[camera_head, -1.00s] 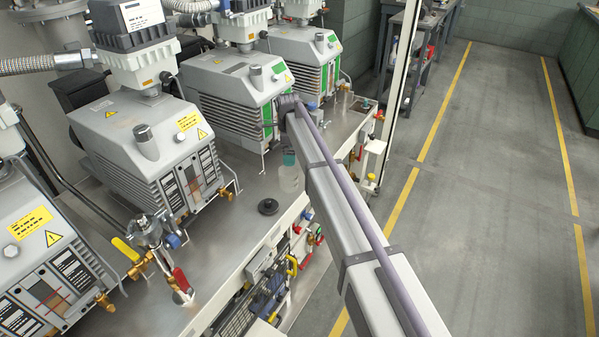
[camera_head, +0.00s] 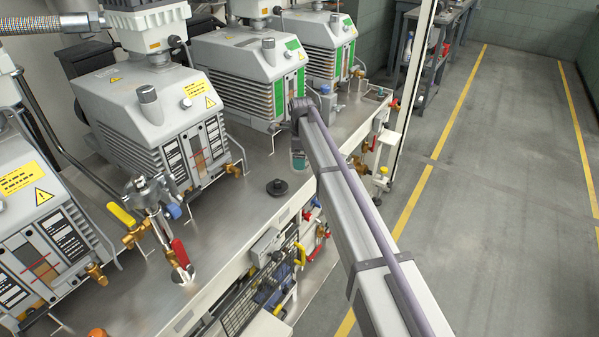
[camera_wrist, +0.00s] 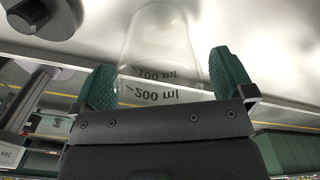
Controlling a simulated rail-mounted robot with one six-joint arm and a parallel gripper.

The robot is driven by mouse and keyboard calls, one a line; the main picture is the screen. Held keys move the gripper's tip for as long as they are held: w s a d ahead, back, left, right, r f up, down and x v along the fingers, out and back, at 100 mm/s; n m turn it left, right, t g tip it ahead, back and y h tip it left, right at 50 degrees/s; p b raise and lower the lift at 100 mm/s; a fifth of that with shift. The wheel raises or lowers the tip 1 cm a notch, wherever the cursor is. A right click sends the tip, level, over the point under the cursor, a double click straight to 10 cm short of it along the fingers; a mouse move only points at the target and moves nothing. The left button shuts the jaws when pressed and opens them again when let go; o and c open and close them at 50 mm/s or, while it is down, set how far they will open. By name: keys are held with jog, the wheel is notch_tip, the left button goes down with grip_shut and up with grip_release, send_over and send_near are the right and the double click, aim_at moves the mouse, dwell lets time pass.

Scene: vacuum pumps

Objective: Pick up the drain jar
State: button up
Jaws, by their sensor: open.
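The drain jar (camera_wrist: 160,50) is a clear, see-through vessel with dark 100 ml and 200 ml marks, which appear upside down in the wrist view. My gripper (camera_wrist: 165,80) has two green fingers, one to each side of the jar, and stands open. I cannot tell whether either finger touches the glass. The gripper body hides the near end of the jar. In the head view my gripper (camera_head: 299,160) is small, at the end of my arm above the steel bench, and the arm partly covers it. The jar is hard to make out there.
A black round disc (camera_head: 276,187) lies on the steel bench (camera_head: 235,235) to the left of my gripper. Grey pumps (camera_head: 165,125) line the bench behind. A red-handled valve (camera_head: 181,254) stands nearer. The floor at right is clear.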

jog(key=shift+f, duration=0.5)
jog(key=c, duration=1)
notch_tip(320, 180, up, 10)
jog(key=p, duration=1)
